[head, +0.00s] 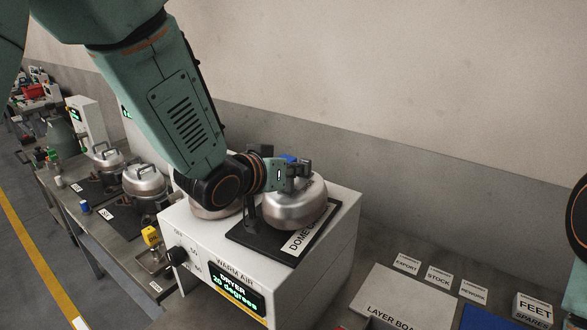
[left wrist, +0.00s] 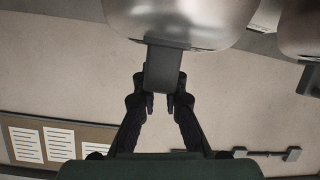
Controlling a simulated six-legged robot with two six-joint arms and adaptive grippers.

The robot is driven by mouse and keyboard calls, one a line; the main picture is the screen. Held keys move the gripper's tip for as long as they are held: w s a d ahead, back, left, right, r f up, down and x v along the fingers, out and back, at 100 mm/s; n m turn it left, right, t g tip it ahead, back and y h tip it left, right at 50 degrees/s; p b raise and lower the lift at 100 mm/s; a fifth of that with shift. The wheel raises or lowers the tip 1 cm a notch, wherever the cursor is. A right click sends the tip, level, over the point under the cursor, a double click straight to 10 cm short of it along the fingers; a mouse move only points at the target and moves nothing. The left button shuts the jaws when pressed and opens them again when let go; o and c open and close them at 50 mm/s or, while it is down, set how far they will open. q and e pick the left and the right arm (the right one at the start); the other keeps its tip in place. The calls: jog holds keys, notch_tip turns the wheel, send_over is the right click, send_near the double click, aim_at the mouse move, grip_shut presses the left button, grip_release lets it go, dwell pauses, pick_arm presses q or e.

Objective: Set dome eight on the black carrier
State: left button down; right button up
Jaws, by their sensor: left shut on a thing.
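A silvery metal dome (head: 297,207) is at the black plate (head: 262,240) on top of the white dryer box. The plate's front label starts with "DOME"; the rest is hard to read. I cannot tell whether the dome rests on the plate or hangs just above it. My left gripper (head: 292,172) is at the dome's top, shut on its dark handle. In the left wrist view the fingers (left wrist: 158,103) close around the dark handle (left wrist: 163,69) of the dome (left wrist: 180,20). A second dome (head: 208,205) stands behind, partly hidden by my arm. My right gripper is out of view.
The dryer (head: 215,260) reads "WARM AIR DRYER 20 degrees". Left of it, a bench holds more handled domes (head: 145,180) on dark plates. To the right lie a layer board (head: 405,295), small label cards (head: 440,275) and a "FEET SPARES" box (head: 533,308). The wall is close behind.

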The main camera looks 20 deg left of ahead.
pick_arm(q)
jog(key=shift+w+a, duration=0.1)
jog(key=shift+w, duration=0.15)
jog(key=c, duration=1.5)
grip_release()
jog(key=shift+w+f, duration=0.3)
jog(key=shift+f, duration=0.05)
jog(key=shift+o, duration=0.3)
jog(key=shift+s+r, duration=0.25)
jog(key=shift+s, duration=0.25)
jog(key=shift+s+a+r, duration=0.2)
jog(key=shift+s+r, duration=0.05)
jog(key=b+v, duration=0.1)
jog(key=v, duration=1)
